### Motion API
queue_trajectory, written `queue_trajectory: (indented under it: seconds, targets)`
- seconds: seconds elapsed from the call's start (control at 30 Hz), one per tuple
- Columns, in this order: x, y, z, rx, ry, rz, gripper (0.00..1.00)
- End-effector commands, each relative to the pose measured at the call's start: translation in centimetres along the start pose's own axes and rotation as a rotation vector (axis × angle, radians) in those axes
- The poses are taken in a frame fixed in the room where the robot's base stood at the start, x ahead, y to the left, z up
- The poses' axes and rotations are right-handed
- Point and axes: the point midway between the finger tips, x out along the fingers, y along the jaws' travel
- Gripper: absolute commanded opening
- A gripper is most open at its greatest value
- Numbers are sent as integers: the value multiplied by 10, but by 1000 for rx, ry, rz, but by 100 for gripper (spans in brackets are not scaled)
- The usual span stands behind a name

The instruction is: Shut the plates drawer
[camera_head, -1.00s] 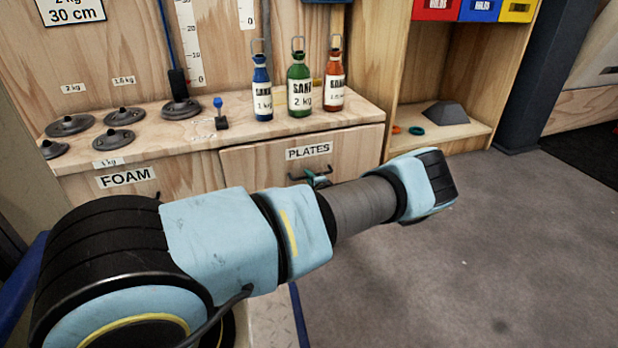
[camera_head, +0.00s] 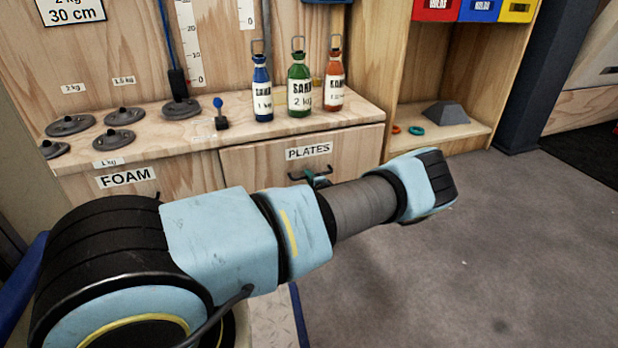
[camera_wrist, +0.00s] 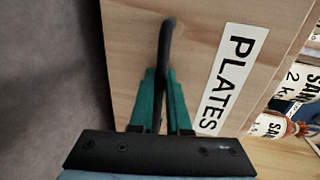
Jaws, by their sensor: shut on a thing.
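The plates drawer (camera_head: 260,165) has a wooden front with a white PLATES label (camera_head: 309,151), which also shows sideways in the wrist view (camera_wrist: 234,80). In the head view its front looks about level with the FOAM front beside it; I cannot tell whether a small gap is left. Its dark bar handle (camera_wrist: 168,35) runs between my green fingers in the wrist view. My gripper (camera_wrist: 161,75) is shut on this handle. In the head view my gripper (camera_head: 318,178) shows only partly at the handle, mostly hidden behind my arm.
The FOAM drawer (camera_head: 170,185) is to the left. Sand bottles in blue (camera_head: 262,90), green (camera_head: 299,88) and red (camera_head: 334,88) stand on the counter above, with several grey plates (camera_head: 119,116) at left. An open shelf (camera_head: 465,133) is at right. The grey floor (camera_head: 510,230) is clear.

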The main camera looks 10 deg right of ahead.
Motion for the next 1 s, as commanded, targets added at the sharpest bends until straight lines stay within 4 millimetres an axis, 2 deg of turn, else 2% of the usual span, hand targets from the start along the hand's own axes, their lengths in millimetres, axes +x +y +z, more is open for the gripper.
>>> queue_trajectory:
  seconds: [0.13, 0.4, 0.73, 0.77, 0.8, 0.87, 1.0]
  targets:
    - [4, -2, 1, -1, -1, 0, 0]
    - [41, -10, 1, -2, -1, 1, 0]
    - [46, -10, 0, 0, 1, -1, 0]
    - [46, -10, 0, 0, 1, -1, 16]
    - [46, -10, 0, 0, 0, -1, 20]
    - [46, -10, 0, 0, 0, -2, 27]
    - [46, -11, 0, 0, 0, -3, 27]
